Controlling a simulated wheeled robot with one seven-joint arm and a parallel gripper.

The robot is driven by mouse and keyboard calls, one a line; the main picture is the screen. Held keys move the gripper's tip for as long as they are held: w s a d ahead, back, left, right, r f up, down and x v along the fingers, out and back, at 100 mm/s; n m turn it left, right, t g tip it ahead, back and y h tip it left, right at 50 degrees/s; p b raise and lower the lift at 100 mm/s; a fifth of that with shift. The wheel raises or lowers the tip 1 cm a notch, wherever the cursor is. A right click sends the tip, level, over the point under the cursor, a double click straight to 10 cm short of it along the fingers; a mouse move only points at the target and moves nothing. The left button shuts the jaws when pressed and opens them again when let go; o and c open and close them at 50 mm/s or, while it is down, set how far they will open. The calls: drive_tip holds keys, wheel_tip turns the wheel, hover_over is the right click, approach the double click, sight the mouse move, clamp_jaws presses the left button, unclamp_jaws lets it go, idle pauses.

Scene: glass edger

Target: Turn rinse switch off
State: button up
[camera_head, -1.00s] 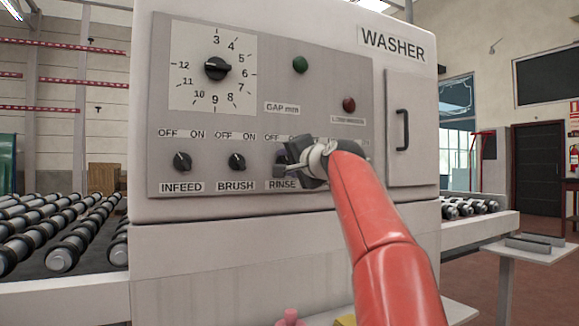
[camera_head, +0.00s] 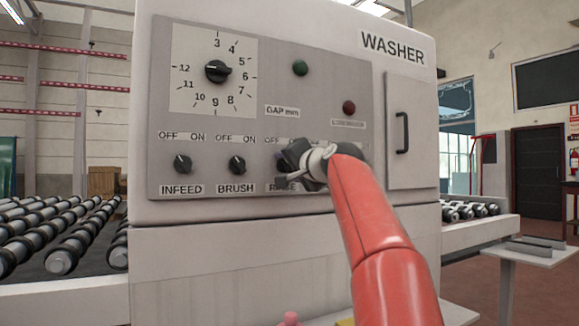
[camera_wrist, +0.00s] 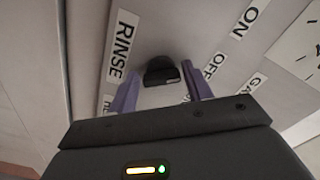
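The rinse switch (camera_wrist: 160,71) is a small black knob on the grey panel, beside the RINSE label (camera_wrist: 122,45) in the wrist view. My gripper (camera_wrist: 158,76) is open, with one purple finger to each side of the knob. Gaps seem to show between the fingers and the knob; I cannot tell whether they touch. The OFF label (camera_wrist: 214,65) and ON label (camera_wrist: 252,18) are to its right. In the head view my gripper (camera_head: 290,163) hides the knob and part of its label.
The infeed knob (camera_head: 182,165) and brush knob (camera_head: 237,165) sit left of my gripper on the washer panel (camera_head: 300,110). The gap dial (camera_head: 217,71) is above them. Green (camera_head: 300,68) and red (camera_head: 349,107) buttons and a door handle (camera_head: 402,132) are nearby.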

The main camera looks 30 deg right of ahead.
drive_tip(key=shift+o, duration=0.9)
drive_tip(key=s+b, duration=0.3)
drive_tip(key=s, duration=0.4)
drive_tip(key=shift+s+d, duration=0.15)
drive_tip(key=shift+s, duration=0.25)
